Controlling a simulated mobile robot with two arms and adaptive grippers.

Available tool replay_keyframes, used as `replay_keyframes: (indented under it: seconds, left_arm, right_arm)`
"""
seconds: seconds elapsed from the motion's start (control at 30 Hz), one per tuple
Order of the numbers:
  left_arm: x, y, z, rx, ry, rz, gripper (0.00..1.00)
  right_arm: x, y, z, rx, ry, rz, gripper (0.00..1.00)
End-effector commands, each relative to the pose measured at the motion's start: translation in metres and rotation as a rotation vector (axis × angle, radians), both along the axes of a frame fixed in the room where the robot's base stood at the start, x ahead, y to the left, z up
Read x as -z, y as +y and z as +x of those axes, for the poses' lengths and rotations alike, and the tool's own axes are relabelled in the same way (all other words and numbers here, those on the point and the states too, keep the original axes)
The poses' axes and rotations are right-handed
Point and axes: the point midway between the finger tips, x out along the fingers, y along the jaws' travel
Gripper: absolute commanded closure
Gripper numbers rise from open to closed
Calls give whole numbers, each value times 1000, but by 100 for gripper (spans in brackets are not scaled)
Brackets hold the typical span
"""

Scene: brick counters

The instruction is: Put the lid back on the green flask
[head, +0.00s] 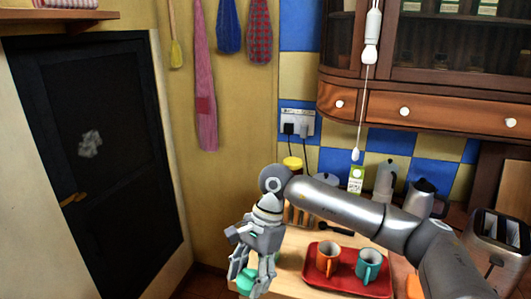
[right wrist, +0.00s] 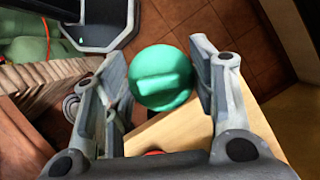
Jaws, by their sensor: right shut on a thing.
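In the right wrist view, a round green lid (right wrist: 163,78) with a raised bar across its top sits between the two fingers of my right gripper (right wrist: 164,85). The fingers close on its sides. In the head view my right gripper (head: 262,278) points down at the left end of the wooden counter, and green shows partly hidden behind its fingers. I cannot make out the flask's body apart from this green. My left gripper is in neither view.
A red tray (head: 318,277) with an orange mug (head: 328,258) and a teal mug (head: 368,266) is right of the gripper. Floor lies beyond the counter's left edge.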

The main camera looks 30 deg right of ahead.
Motion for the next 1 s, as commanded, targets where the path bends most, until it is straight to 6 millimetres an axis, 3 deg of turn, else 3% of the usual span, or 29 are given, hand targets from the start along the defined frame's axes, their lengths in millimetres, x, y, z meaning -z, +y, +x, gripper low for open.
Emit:
replay_keyframes:
  seconds: [0.03,0.27,0.7,1.0]
  left_arm:
    - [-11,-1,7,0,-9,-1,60]
    - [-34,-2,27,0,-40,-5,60]
    - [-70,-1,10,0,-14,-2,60]
    - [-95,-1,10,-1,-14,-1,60]
  right_arm:
    - [-13,-7,8,121,-1,-1,68]
    - [-44,-31,42,639,-3,0,68]
    - [-110,-81,97,1526,-3,3,68]
    - [-159,-122,128,2117,1,6,68]
